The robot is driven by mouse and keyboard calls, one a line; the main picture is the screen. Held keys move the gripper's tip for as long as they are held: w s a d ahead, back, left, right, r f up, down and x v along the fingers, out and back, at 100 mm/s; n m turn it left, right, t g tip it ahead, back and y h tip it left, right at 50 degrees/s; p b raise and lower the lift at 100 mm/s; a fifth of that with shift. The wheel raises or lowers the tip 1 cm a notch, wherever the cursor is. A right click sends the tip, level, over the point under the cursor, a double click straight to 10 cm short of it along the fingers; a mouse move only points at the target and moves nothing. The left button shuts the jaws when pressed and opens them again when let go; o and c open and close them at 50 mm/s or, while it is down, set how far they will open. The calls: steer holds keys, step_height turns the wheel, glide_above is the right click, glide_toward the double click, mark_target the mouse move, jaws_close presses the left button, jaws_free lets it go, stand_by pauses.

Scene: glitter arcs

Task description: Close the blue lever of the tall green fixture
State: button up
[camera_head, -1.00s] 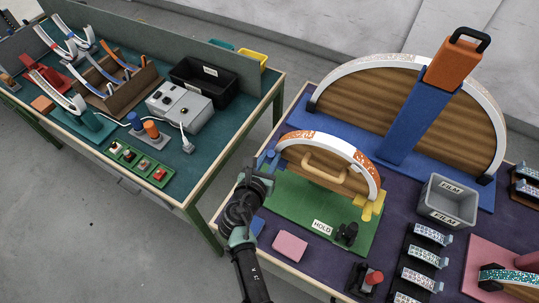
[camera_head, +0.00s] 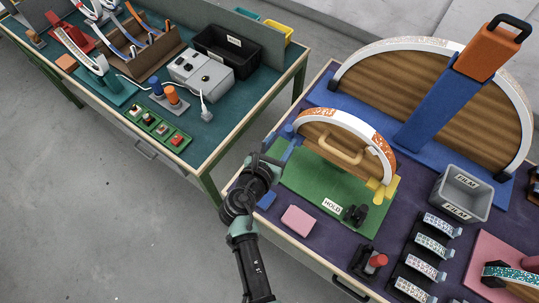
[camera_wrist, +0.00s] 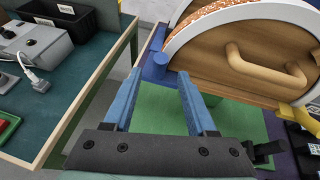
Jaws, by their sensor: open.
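The green fixture has a green base plate (camera_head: 320,192) carrying a wooden half-disc (camera_head: 335,150) with a tan handle and a white and orange arched band. A blue end piece, seemingly the blue lever (camera_head: 287,131), stands at the left end of the arch. It shows as a blue cylinder (camera_wrist: 156,68) in the wrist view. A yellow piece (camera_head: 381,189) is at the right end. My gripper (camera_wrist: 160,82) is open and empty, its two blue fingers pointing toward the blue piece, apart from it as far as I can tell. In the head view my gripper (camera_head: 274,163) is at the plate's left edge.
A taller wooden arch with a blue post (camera_head: 430,110) stands behind. A teal bench (camera_head: 120,95) stands left, across a floor gap.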

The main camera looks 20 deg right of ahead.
steer(key=v, duration=0.8)
steer(key=shift+a+b, duration=0.1)
steer(key=shift+b, duration=0.2)
